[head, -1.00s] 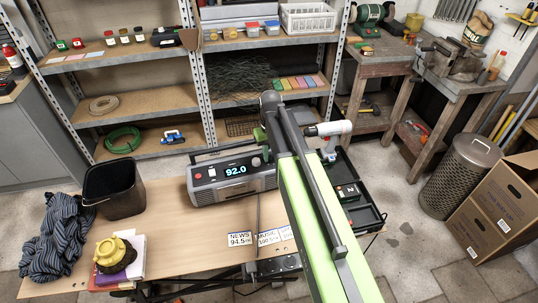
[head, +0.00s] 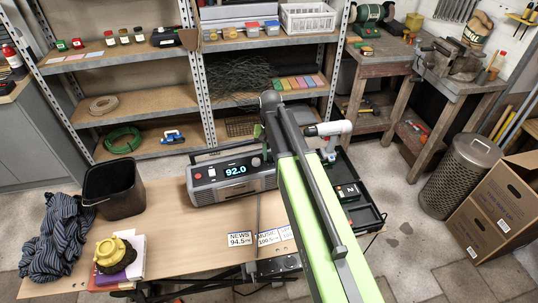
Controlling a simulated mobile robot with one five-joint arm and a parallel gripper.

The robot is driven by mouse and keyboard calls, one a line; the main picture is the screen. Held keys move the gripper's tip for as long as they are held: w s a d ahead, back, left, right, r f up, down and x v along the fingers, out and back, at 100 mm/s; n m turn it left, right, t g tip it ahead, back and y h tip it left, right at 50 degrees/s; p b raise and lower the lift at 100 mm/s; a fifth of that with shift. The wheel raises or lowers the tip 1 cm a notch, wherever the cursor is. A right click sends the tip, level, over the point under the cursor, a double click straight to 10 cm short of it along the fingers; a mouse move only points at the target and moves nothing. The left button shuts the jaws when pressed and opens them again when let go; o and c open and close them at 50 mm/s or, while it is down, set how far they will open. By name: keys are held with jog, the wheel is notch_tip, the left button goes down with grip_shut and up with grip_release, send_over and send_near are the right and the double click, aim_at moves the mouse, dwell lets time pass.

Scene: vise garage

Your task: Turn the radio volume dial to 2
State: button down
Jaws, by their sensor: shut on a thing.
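The grey radio (head: 233,177) stands on the wooden workbench, its blue display reading 92.0. A small round knob (head: 256,162) shows right of the display, and another control is at the radio's left end. My arm reaches up from the lower right and bends down at the radio's right end. My gripper (head: 264,147) is mostly hidden behind the arm there, at the upper right of the radio's front. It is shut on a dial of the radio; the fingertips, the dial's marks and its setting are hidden.
Station cards (head: 240,239) lie on the workbench (head: 180,235) in front of the radio. A black bin (head: 113,190), a striped cloth (head: 55,240) and a yellow-topped object (head: 115,252) are at left. An open black case (head: 358,205) with a drill lies right of my arm.

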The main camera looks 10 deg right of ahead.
aim_at(271, 163)
jog(key=shift+d, duration=0.1)
jog(key=c, duration=1.2)
grip_release()
jog(key=shift+c, duration=0.2)
jog(key=shift+r, duration=0.1)
notch_tip(271, 163, up, 17)
jog(key=p, duration=1.7)
jog(key=s+f+n+b, duration=0.1)
jog(key=s+f+b, duration=0.2)
jog(key=s, duration=0.4)
jog(key=s+f+n+b, duration=0.2)
jog(key=s+f+b, duration=0.1)
jog(key=s, duration=0.5)
jog(key=shift+a, duration=0.2)
